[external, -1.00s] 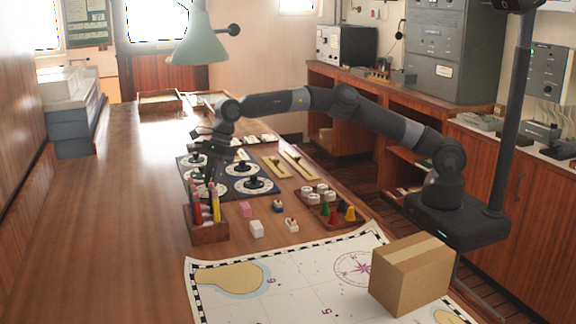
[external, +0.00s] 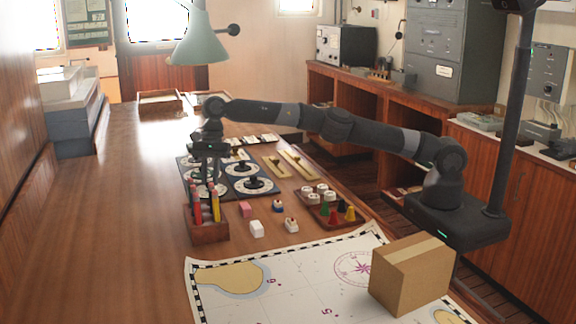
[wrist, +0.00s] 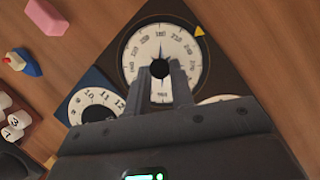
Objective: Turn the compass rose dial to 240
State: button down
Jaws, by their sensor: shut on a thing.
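The compass rose dial (wrist: 141,44) is white with degree numbers and a dark centre knob (wrist: 160,68). In the wrist view 180 is near its top, and a yellow triangle mark (wrist: 199,31) on the dark panel lies beyond its upper right rim, roughly by 210 to 240. My gripper (wrist: 161,74) is shut on the knob, its fingers hiding the dial's lower middle. In the external view my gripper (external: 208,178) points down over the front left dial (external: 215,191) of the panel, partly behind the pencil holder.
Other dials stand close by, one with hour numbers (wrist: 93,99). The pencil holder (external: 207,226) stands just in front of the panel. A pink eraser (external: 245,209) and small blocks lie to the right.

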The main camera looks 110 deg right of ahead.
dwell(0.6)
jog(key=c, duration=1.3)
grip_release()
jog(key=shift+o, duration=0.2)
jog(key=shift+r, duration=0.15)
jog(key=shift+s+d+r, duration=0.1)
jog(key=shift+d+r, duration=0.1)
jog(key=shift+r, duration=0.2)
jog(key=s+d, duration=0.1)
jog(key=d, duration=0.2)
jog(key=s+d, duration=0.2)
jog(key=d, duration=0.2)
jog(key=s+d, duration=0.2)
jog(key=d, duration=0.1)
jog(key=shift+s+d, duration=0.2)
jog(key=shift+d, duration=0.2)
jog(key=shift+r, duration=0.1)
